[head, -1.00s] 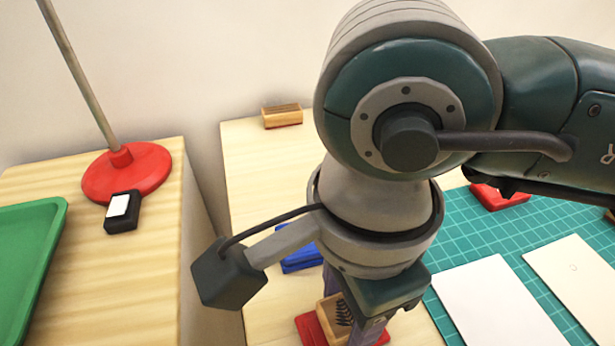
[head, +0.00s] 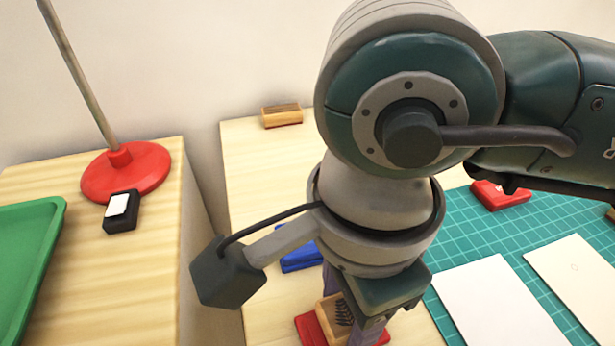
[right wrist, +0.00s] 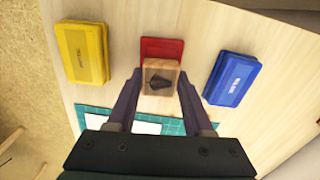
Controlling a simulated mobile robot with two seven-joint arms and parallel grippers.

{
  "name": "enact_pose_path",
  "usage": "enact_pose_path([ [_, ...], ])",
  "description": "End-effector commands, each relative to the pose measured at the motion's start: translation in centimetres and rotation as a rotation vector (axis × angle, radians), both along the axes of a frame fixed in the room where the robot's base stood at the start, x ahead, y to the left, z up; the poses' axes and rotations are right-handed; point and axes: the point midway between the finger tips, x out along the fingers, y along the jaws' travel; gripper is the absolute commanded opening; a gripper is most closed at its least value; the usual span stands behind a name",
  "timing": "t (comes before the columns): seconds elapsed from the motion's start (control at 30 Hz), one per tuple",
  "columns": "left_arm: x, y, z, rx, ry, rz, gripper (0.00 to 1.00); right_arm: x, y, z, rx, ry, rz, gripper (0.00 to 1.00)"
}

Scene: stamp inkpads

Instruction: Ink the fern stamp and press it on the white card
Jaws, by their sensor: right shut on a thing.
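The fern stamp (head: 333,308), a wooden block with a dark fern picture on top, is in my right gripper (head: 350,308). The right wrist view shows the stamp (right wrist: 160,77) upright between the two fingers. The red inkpad (head: 309,329) lies under the stamp; it also shows in the right wrist view (right wrist: 162,47). I cannot tell whether the stamp's underside touches the pad. The white card (head: 495,300) lies on the teal cutting mat (head: 465,222), right of the gripper. My left gripper is out of view.
A blue inkpad (right wrist: 232,78) and a yellow inkpad (right wrist: 81,53) flank the red one. A cream card (head: 580,272) lies beside the white card. A red object (head: 500,194) sits on the mat. Another wooden block (head: 282,115) stands at the back. A green tray (head: 30,255) is left.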

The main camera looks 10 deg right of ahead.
Motion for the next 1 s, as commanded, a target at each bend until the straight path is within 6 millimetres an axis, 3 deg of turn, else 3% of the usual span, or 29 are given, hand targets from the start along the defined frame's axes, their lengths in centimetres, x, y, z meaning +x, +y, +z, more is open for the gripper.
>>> enact_pose_path([
  [1.0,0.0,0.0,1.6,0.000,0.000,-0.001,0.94,0.0,-0.1,2.0,-0.002,0.000,-0.001,0.11],
])
